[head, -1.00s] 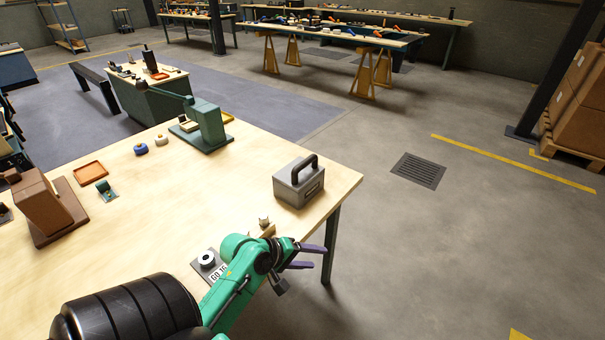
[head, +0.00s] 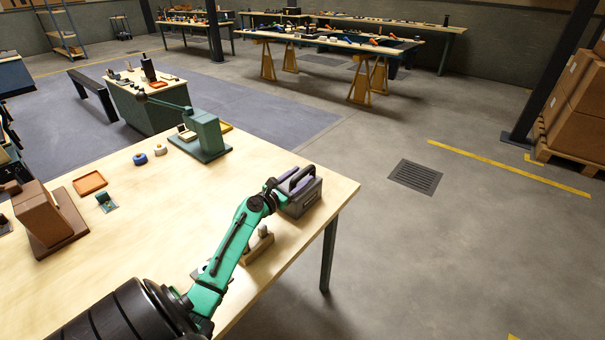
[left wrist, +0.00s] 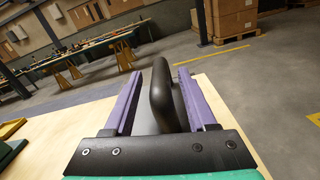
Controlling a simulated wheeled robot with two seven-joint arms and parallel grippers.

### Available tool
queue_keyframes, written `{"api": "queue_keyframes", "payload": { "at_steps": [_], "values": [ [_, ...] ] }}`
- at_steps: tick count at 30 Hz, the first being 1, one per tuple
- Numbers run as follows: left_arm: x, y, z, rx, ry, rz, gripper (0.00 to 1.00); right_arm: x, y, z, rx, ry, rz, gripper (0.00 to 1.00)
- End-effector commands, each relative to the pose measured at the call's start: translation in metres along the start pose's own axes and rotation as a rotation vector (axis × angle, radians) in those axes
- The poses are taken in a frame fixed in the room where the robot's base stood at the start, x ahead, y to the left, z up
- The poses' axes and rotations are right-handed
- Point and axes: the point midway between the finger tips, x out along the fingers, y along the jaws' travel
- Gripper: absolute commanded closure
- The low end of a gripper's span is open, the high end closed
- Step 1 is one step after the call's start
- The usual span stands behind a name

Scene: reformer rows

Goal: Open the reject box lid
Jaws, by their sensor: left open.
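The reject box (head: 308,198) is a grey box near the right edge of the wooden table, with a black arched handle (head: 303,176) on its lid. My left gripper (head: 291,182) is at the lid, and its purple fingers lie along the handle. In the left wrist view the handle (left wrist: 160,95) stands between the two open fingers, nearer the right one, with a gap visible on the left. My left arm hides part of the box. My right gripper is not in view.
A small wooden block with a knob (head: 258,246) sits on the table beside my left arm. A green press (head: 205,135) stands farther back. An orange tray (head: 90,182) and a brown stand (head: 45,220) are at the left. The table's right edge is close to the box.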

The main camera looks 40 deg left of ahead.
Motion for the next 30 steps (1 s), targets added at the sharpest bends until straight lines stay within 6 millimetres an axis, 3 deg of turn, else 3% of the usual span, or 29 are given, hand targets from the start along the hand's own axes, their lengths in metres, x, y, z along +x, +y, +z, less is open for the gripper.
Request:
{"api": "queue_keyframes", "payload": {
  "at_steps": [3,11,15,16,30],
  "values": [
    [0.0135,-0.0002,-0.0005,0.001,0.0,-0.001,0.43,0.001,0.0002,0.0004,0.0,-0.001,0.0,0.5],
    [0.016,-0.0004,-0.0008,0.002,0.002,-0.001,0.43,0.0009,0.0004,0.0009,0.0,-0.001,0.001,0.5],
    [0.0158,-0.0005,-0.0008,0.002,0.002,-0.001,0.93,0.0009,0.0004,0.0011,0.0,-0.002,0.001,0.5],
    [0.0157,-0.0004,-0.0008,0.002,0.002,-0.001,1.0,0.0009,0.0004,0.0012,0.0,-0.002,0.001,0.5],
    [0.0156,-0.0003,-0.0006,0.003,0.002,-0.001,1.0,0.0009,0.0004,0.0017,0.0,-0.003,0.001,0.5]
  ]
}}
